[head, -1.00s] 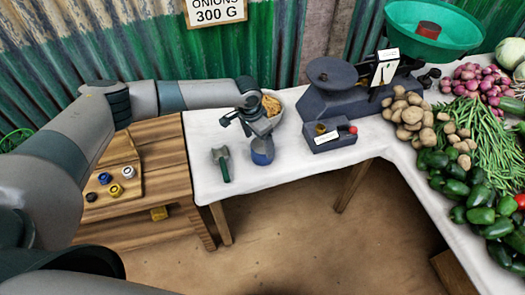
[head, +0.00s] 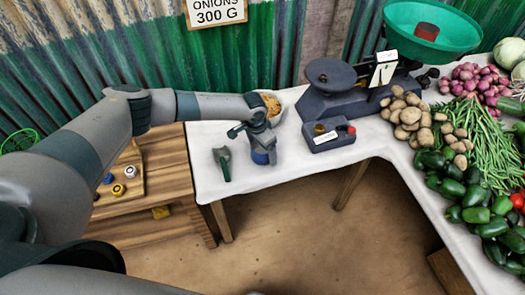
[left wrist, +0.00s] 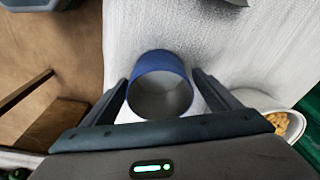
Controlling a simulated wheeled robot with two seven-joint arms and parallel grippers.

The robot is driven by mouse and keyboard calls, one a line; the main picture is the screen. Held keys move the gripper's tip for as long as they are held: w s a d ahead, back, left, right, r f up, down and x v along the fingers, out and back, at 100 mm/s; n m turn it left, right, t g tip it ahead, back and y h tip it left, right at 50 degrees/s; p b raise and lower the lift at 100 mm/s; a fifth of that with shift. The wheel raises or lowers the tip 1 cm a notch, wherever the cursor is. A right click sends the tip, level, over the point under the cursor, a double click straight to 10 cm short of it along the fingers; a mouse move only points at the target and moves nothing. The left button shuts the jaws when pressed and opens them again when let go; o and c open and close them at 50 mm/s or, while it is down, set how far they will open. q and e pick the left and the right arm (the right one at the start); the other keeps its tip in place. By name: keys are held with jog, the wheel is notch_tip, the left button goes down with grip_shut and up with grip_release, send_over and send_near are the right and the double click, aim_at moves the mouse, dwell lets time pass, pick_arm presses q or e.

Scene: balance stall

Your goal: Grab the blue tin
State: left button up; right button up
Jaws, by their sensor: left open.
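The blue tin (head: 262,157) stands on the white-covered table, near its front edge. In the left wrist view the blue tin (left wrist: 160,84) shows from above, open at the top, with a grey inside. My left gripper (head: 262,146) is over the tin and hides its upper part in the head view. In the left wrist view the fingers of my left gripper (left wrist: 162,88) are open, one on each side of the tin, with small gaps visible. My right gripper is not in view.
A green-handled scoop (head: 222,164) lies left of the tin. A bowl of yellowish food (head: 272,105) stands just behind my gripper. A dark weighing scale (head: 340,90) and a weight box (head: 329,136) stand to the right.

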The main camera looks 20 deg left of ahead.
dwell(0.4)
pick_arm(q)
jog(key=c, duration=1.2)
jog(key=shift+r, duration=0.15)
jog(key=shift+r+b, duration=0.35)
jog(key=shift+r, duration=0.2)
notch_tip(320, 180, up, 2)
jog(key=shift+r+b, duration=0.25)
jog(key=shift+b, duration=0.25)
jog(key=d+r+b, duration=0.1)
jog(key=d+r, duration=0.1)
jog(key=d, duration=0.2)
jog(key=d+r+b, duration=0.1)
jog(key=d+r, duration=0.1)
jog(key=d, duration=0.1)
jog(key=s+d+r+b, duration=0.1)
jog(key=d+r, duration=0.2)
jog(key=d, duration=0.1)
jog(key=shift+d+r, duration=0.1)
jog(key=shift+d, duration=0.25)
